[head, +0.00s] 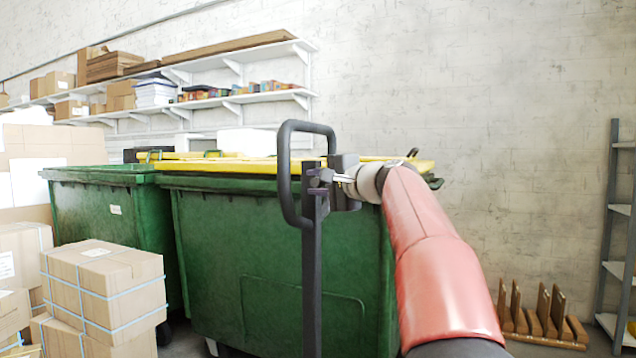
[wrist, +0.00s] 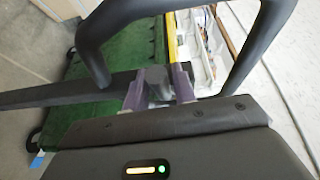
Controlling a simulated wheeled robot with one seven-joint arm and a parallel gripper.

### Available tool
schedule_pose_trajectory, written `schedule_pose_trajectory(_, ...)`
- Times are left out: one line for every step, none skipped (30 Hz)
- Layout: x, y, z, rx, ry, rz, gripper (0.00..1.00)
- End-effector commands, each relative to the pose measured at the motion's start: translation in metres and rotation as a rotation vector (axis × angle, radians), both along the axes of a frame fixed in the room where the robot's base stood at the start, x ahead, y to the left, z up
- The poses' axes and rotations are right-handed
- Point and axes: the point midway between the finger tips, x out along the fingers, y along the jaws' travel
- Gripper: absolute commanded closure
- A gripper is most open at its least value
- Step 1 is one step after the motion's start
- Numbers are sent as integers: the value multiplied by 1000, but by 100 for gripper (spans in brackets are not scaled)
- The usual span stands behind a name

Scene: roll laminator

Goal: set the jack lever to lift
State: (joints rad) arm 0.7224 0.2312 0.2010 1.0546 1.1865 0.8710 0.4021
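The pallet jack's black loop handle (head: 284,170) stands upright on a dark post (head: 312,270) in the head view. In the wrist view, the loop (wrist: 92,45) arches across the upper part and the dark post (wrist: 60,95) runs off to the left. My gripper (head: 318,182) is at the post's top, inside or beside the loop's right side. Its purple fingers (wrist: 158,88) stand apart, one on each side of a small dark grey block (wrist: 157,77), perhaps the jack lever. I cannot tell whether they press on it. The lever's setting is not readable.
Green bins with yellow lids (head: 270,260) stand right behind the handle. Strapped cardboard boxes (head: 105,285) are stacked at the left. Wall shelves (head: 240,98) hang behind. A wooden rack (head: 545,320) and metal shelving (head: 615,230) are at the right.

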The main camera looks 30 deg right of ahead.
Motion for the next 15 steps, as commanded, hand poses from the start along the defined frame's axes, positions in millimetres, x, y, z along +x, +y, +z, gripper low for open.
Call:
schedule_pose_trajectory(0,0,0,0,0,0,80)
schedule_pose_trajectory(0,0,0,0,0,0,84)
schedule_pose_trajectory(0,0,0,0,0,0,90)
schedule_pose_trajectory(0,0,0,0,0,0,94)
schedule_pose_trajectory(0,0,0,0,0,0,97)
schedule_pose_trajectory(0,0,0,0,0,0,100)
schedule_pose_trajectory(0,0,0,0,0,0,100)
schedule_pose_trajectory(0,0,0,0,0,0,100)
schedule_pose_trajectory(0,0,0,0,0,0,100)
schedule_pose_trajectory(0,0,0,0,0,0,100)
schedule_pose_trajectory(0,0,0,0,0,0,100)
schedule_pose_trajectory(0,0,0,-1,0,0,100)
schedule_pose_trajectory(0,0,-1,-3,-2,0,100)
schedule_pose_trajectory(0,0,-2,-6,-5,1,100)
schedule_pose_trajectory(0,0,-4,-14,-11,0,100)
